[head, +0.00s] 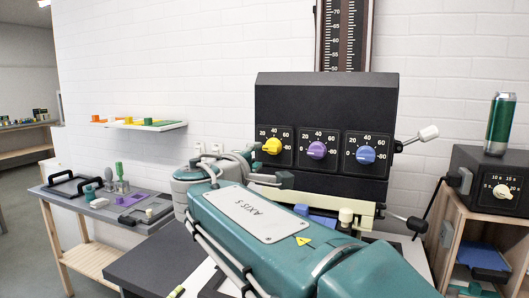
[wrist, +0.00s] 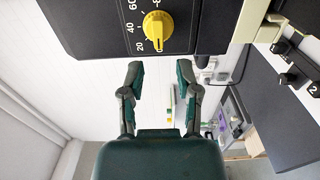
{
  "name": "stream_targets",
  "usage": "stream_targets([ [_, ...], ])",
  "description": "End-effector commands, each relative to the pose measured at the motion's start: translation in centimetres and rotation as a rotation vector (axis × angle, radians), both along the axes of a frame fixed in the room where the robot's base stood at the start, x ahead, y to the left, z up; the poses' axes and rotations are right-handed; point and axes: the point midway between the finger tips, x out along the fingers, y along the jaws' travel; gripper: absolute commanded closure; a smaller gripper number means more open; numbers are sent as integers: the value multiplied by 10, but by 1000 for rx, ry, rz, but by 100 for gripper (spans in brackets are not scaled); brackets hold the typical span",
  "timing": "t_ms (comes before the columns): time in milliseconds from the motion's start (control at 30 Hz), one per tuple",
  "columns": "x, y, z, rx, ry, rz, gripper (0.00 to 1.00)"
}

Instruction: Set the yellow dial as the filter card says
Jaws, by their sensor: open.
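The yellow dial (head: 272,146) is the leftmost of three dials on the black enlarger head (head: 325,100). It also shows at the top of the wrist view (wrist: 157,26). Its pointer seems to point left in the head view, a little below the 20; the exact reading is too small to tell. My gripper (wrist: 160,70) is open and empty, its two fingers apart just short of the dial and not touching it. In the head view my arm hides part of the gripper. I cannot make out a filter card with readable text.
A purple dial (head: 317,150) and a blue dial (head: 365,154) sit right of the yellow one. A white-knobbed lever (head: 428,133) sticks out at right. A wall shelf (head: 148,125) holds coloured pieces. A green can (head: 500,123) stands on the timer box (head: 490,180).

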Motion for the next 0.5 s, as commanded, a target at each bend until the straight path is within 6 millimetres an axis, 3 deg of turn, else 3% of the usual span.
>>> stream_targets([
  [500,34,-13,-1,2,2,-2,58],
])
